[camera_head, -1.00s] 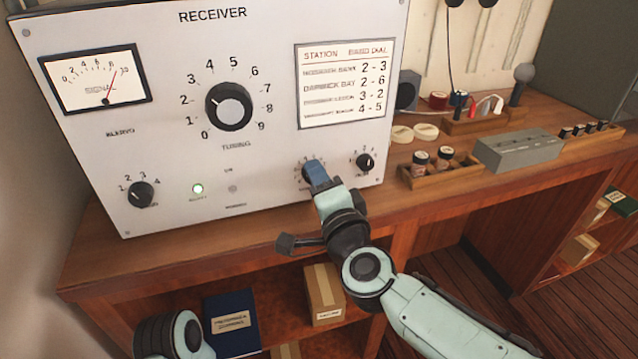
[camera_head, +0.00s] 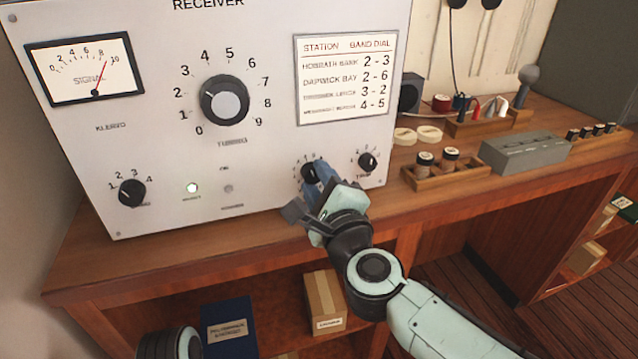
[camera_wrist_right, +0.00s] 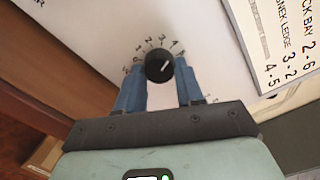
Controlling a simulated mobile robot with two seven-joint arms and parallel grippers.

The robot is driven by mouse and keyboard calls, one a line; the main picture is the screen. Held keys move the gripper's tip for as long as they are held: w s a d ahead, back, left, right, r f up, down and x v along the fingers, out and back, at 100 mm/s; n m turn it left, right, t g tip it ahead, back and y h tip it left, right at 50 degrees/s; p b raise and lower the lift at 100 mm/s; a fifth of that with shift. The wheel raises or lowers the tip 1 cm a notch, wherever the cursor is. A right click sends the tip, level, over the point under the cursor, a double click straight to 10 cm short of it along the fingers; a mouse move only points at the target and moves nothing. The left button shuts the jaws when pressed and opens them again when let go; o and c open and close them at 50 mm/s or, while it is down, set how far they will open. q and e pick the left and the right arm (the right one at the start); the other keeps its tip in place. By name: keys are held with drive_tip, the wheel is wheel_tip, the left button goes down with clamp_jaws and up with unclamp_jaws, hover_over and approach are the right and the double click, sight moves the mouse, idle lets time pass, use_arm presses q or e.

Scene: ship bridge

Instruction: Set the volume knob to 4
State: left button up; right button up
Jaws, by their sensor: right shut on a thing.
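The volume knob (camera_head: 308,172) is a small black dial low on the right of the receiver's front panel. In the right wrist view the same knob (camera_wrist_right: 158,66) sits between the two blue fingers of my right gripper (camera_wrist_right: 160,92), which is shut on it. Its white pointer line leans up and right, toward the 4 side of the printed scale; the exact mark is too small to tell. In the head view my right gripper (camera_head: 318,182) partly covers the knob and its scale. My left gripper is out of view.
The trim knob (camera_head: 367,161) is close on the right. The large tuning knob (camera_head: 224,101) is above left, a band knob (camera_head: 132,193) far left. The desk edge runs below the panel. A wooden tray with jars (camera_head: 440,168) and a grey box (camera_head: 525,152) stand right.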

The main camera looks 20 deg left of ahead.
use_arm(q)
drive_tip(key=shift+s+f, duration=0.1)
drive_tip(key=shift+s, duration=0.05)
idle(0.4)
use_arm(e)
drive_tip(key=o, duration=1)
use_arm(q)
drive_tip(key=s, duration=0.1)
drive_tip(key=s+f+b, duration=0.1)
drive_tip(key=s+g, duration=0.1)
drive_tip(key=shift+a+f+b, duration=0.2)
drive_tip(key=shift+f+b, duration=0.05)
drive_tip(key=shift+b, duration=0.1)
use_arm(e)
drive_tip(key=v, duration=1.3)
drive_tip(key=shift+s+d, duration=0.1)
drive_tip(key=shift+s, duration=0.05)
